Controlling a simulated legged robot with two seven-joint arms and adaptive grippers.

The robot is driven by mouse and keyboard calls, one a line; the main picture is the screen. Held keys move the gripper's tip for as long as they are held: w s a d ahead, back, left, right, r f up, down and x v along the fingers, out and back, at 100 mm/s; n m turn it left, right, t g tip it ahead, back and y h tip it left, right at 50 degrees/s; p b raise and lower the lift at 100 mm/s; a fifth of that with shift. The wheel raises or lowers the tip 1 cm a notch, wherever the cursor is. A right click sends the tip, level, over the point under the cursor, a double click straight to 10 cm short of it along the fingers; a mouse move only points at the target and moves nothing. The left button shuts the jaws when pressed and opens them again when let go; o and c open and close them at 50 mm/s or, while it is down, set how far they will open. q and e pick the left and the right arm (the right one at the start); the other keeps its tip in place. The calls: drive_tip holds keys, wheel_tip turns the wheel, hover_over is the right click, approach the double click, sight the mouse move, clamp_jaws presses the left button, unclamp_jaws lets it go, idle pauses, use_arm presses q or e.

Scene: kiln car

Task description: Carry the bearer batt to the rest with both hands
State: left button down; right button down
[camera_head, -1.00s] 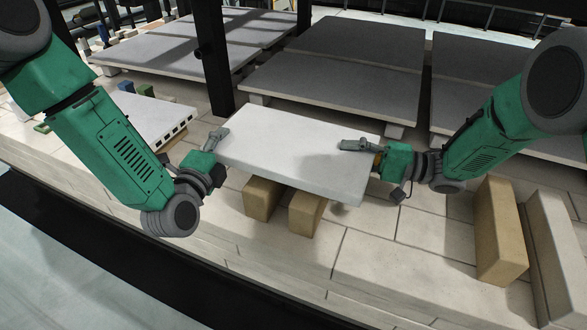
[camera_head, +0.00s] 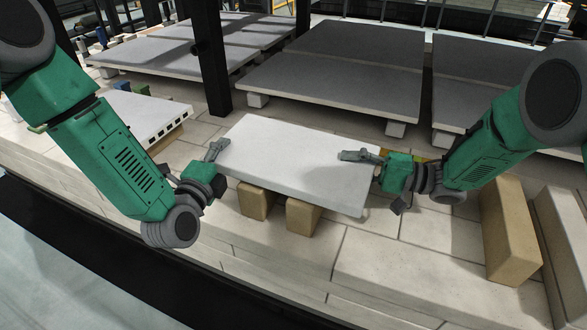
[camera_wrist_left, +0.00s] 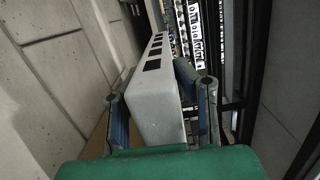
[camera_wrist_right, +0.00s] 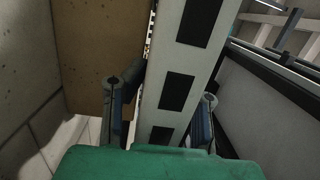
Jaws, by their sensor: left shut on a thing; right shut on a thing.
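The bearer batt is a pale slab (camera_head: 290,160) held roughly level in the middle of the head view. My left gripper (camera_head: 215,152) is shut on its left end. My right gripper (camera_head: 357,156) is shut on its right end. The batt also shows between the fingers in the left wrist view (camera_wrist_left: 158,105) and in the right wrist view (camera_wrist_right: 168,75), with dark slots along its edge. Two tan blocks, one on the left (camera_head: 255,202) and one on the right (camera_head: 302,217), stand under it. Their tops are hidden, so I cannot tell whether the batt touches them.
Another slotted pale slab (camera_head: 150,112) lies at the left, behind my left arm. Large grey slabs (camera_head: 330,75) on low supports fill the back. A dark post (camera_head: 213,60) stands behind the batt. A tan block (camera_head: 510,232) stands at right. The front deck (camera_head: 400,270) is clear.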

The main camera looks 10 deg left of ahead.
use_arm(q)
drive_tip(key=shift+d+f, duration=0.15)
drive_tip(key=shift+f, duration=0.05)
use_arm(e)
drive_tip(key=shift+f, duration=0.15)
use_arm(q)
drive_tip(key=c, duration=1.3)
unclamp_jaws()
use_arm(e)
drive_tip(key=c, duration=1.3)
unclamp_jaws()
drive_tip(key=shift+d, duration=0.1)
use_arm(q)
drive_tip(key=shift+o, duration=0.2)
drive_tip(key=shift+s+r, duration=0.1)
use_arm(e)
drive_tip(key=shift+o, duration=0.2)
use_arm(q)
drive_tip(key=shift+o, duration=0.4)
drive_tip(key=o, duration=0.7)
drive_tip(key=shift+a, duration=0.2)
drive_tip(key=shift+s, duration=0.45)
drive_tip(key=s, duration=0.3)
drive_tip(key=s+a, duration=0.1)
drive_tip(key=s, duration=0.7)
drive_tip(key=shift+a, duration=0.25)
